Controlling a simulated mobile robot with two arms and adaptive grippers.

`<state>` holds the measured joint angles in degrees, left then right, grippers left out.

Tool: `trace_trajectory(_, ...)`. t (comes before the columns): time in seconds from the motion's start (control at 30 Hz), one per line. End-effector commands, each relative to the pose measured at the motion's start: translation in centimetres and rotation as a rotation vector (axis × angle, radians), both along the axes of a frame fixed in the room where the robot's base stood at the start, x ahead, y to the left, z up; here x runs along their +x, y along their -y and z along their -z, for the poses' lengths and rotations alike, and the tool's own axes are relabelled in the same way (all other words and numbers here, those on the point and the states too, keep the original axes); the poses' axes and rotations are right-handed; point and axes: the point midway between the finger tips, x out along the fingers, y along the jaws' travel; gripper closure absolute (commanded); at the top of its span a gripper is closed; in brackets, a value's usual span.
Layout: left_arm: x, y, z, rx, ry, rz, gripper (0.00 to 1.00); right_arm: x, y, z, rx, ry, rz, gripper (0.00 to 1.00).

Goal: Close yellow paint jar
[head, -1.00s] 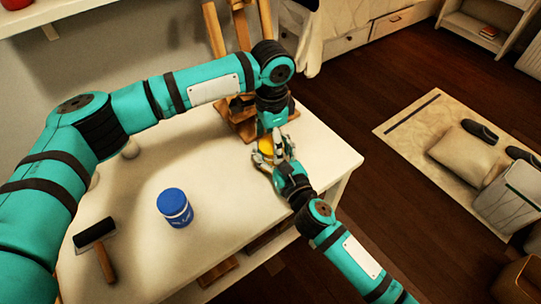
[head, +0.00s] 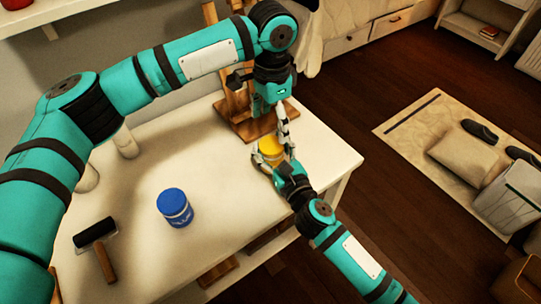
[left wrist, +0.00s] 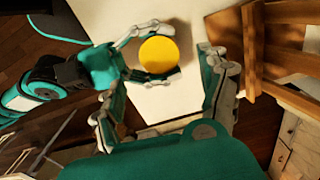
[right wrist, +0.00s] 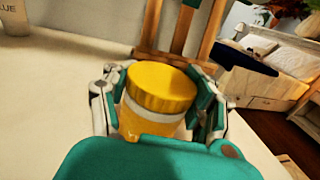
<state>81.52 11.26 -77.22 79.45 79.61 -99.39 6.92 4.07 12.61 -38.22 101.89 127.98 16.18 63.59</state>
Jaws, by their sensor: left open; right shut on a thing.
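The yellow paint jar (right wrist: 150,122) stands upright, with its ridged yellow lid (right wrist: 161,86) resting level on top in the right wrist view. The jar (head: 271,153) is near the right end of the white table in the head view. My right gripper (head: 271,158) is shut around the jar's body from the front, with a finger on each side. My left gripper (head: 288,128) points down just above the jar, open and empty. In the left wrist view the round lid (left wrist: 159,55) shows between its spread fingers, apart from them. Whether the lid is tight cannot be told.
A blue jar (head: 175,208) and a black roller with a wooden handle (head: 97,237) sit on the table (head: 225,180) at the front left. A wooden easel (head: 250,125) stands close behind the yellow jar. White containers (head: 125,143) stand at the table's back left.

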Motion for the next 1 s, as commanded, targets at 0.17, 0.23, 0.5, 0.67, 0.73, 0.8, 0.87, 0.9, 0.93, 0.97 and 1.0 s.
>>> trace_trajectory(0.17,-0.1,0.0,-1.1,0.0,-0.001,-0.097,0.23,0.0,0.0,0.1,0.0,-0.001,0.0,1.0)
trace_trajectory(0.23,-0.1,0.0,-1.1,0.0,-0.001,-0.1,0.23,0.0,0.0,0.1,0.0,-0.001,0.0,1.0)
trace_trajectory(0.5,-0.1,0.0,-0.7,0.001,-0.003,-0.097,0.23,0.0,0.0,0.1,0.0,-0.001,0.0,1.0)
trace_trajectory(0.67,-0.1,0.0,1.2,0.002,-0.003,-0.097,0.23,0.0,0.0,0.1,0.0,-0.001,0.0,1.0)
trace_trajectory(0.73,-0.1,0.0,2.4,0.002,-0.003,-0.096,0.23,0.0,0.0,0.1,0.0,-0.001,0.0,1.0)
trace_trajectory(0.8,-0.1,0.0,3.5,0.002,-0.003,-0.096,0.23,0.0,0.0,0.1,0.0,-0.001,0.0,1.0)
trace_trajectory(0.87,-0.1,0.0,4.4,0.002,-0.002,-0.096,0.23,0.0,0.0,0.1,0.0,-0.001,0.0,1.0)
trace_trajectory(0.9,-0.1,0.0,4.9,0.001,-0.002,-0.096,0.23,0.0,0.0,0.1,0.0,-0.001,0.0,1.0)
trace_trajectory(0.93,-0.1,0.0,5.3,0.001,-0.002,-0.096,0.23,0.0,0.0,0.1,0.0,-0.001,0.0,1.0)
trace_trajectory(0.97,-0.1,0.0,5.6,0.001,-0.002,-0.096,0.23,0.0,0.0,0.1,0.0,-0.001,0.0,1.0)
trace_trajectory(1.0,-0.1,0.0,6.0,0.002,-0.003,-0.096,0.23,0.0,0.0,0.1,0.0,-0.001,0.0,1.0)
